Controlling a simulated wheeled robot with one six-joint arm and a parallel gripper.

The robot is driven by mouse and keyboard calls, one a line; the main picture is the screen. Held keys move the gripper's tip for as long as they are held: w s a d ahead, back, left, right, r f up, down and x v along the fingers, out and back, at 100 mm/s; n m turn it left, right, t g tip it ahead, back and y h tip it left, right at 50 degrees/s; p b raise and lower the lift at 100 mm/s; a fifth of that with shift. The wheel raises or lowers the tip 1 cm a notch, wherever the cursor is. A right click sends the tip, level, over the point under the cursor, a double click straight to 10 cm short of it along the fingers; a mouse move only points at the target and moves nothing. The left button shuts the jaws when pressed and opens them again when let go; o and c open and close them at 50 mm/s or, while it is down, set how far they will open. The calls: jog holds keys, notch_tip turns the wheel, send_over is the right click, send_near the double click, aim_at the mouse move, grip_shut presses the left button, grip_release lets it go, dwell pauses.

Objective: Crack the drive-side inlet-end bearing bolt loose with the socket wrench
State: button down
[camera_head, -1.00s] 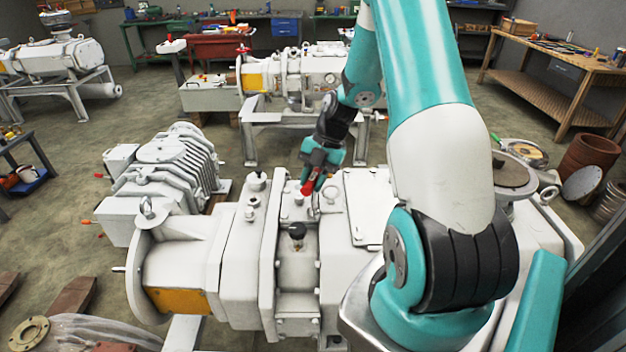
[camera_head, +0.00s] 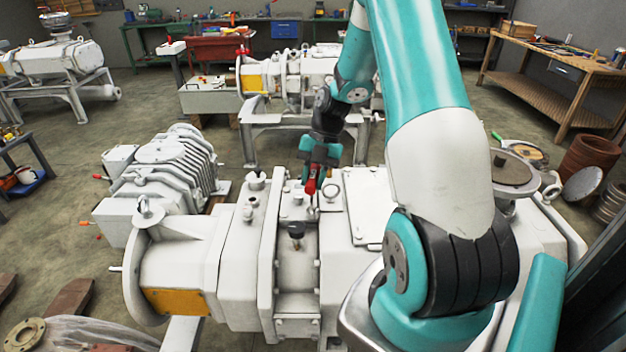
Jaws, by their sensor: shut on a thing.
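The white screw vacuum pump (camera_head: 250,250) fills the middle of the head view, with a flanged motor end at left. My gripper (camera_head: 312,176) is above the pump's upper rear part, shut on the red handle of the socket wrench (camera_head: 311,186). The wrench's lower end points down toward the pump's top beside a round gauge-like fitting. I cannot tell whether its socket sits on a bolt. The bearing bolt itself is too small or hidden to make out.
A finned white unit (camera_head: 160,180) stands behind left. A second pump (camera_head: 290,75) on a stand is beyond. A wooden workbench (camera_head: 560,65) is at far right.

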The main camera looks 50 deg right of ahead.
jog(key=shift+r+p, duration=1.3)
jog(key=shift+r, duration=1.05)
